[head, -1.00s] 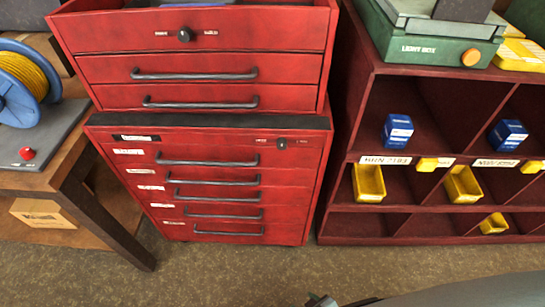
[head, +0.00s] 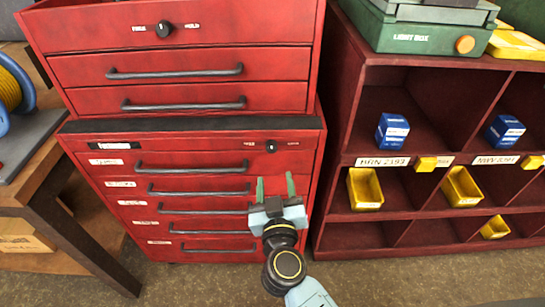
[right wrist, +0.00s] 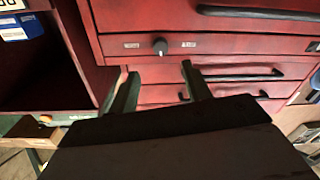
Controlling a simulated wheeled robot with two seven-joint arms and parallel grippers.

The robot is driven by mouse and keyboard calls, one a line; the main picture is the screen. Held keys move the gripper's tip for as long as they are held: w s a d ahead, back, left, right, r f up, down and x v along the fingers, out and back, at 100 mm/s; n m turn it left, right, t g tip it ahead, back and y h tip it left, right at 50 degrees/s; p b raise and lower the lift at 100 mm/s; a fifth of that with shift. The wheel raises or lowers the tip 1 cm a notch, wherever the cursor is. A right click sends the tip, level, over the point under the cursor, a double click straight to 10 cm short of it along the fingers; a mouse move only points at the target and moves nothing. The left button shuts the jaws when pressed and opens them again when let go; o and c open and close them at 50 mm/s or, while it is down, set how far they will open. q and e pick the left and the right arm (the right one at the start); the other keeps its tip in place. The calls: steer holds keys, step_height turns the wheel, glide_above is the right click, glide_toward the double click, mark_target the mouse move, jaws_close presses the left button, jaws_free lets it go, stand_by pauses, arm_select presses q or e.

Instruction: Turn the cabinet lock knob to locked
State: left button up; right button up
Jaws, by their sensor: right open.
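The lower red cabinet (head: 90,143) has a small dark knob (head: 271,146) at the upper right of its front, between two small labels too small to read. The same knob appears in the right wrist view (right wrist: 160,47), where the scene looks upside down; its pointer looks roughly upright there. My right gripper (head: 275,186) is open and empty. In the head view its fingers point up toward the knob from below, apart from it. In the right wrist view its fingers (right wrist: 157,80) show below the knob. My left gripper is not in view.
The upper red chest (head: 60,35) has another dark knob (head: 163,30) between two labels. Dark bar handles (head: 190,168) stick out of the drawers. A red shelf (head: 342,161) with bins and blue boxes stands at the right, and a wooden table (head: 50,190) at the left.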

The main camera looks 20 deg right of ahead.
mark_target(272, 150)
steer(key=b+x, duration=0.1)
steer(key=x, duration=0.6)
steer(key=shift+w+f, duration=0.1)
steer(key=shift+w, duration=0.1)
steer(key=shift+w+d+b, duration=0.1)
steer(key=shift+w+b, duration=0.25)
steer(key=shift+w, duration=0.05)
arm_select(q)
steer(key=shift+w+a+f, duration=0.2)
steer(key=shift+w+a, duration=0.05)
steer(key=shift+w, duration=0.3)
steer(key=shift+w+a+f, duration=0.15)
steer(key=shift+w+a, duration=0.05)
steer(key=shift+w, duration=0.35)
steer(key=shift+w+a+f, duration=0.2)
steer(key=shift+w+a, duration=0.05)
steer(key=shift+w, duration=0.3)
arm_select(e)
steer(key=shift+w+d, duration=0.15)
steer(key=shift+w, duration=0.5)
steer(key=c, duration=1)
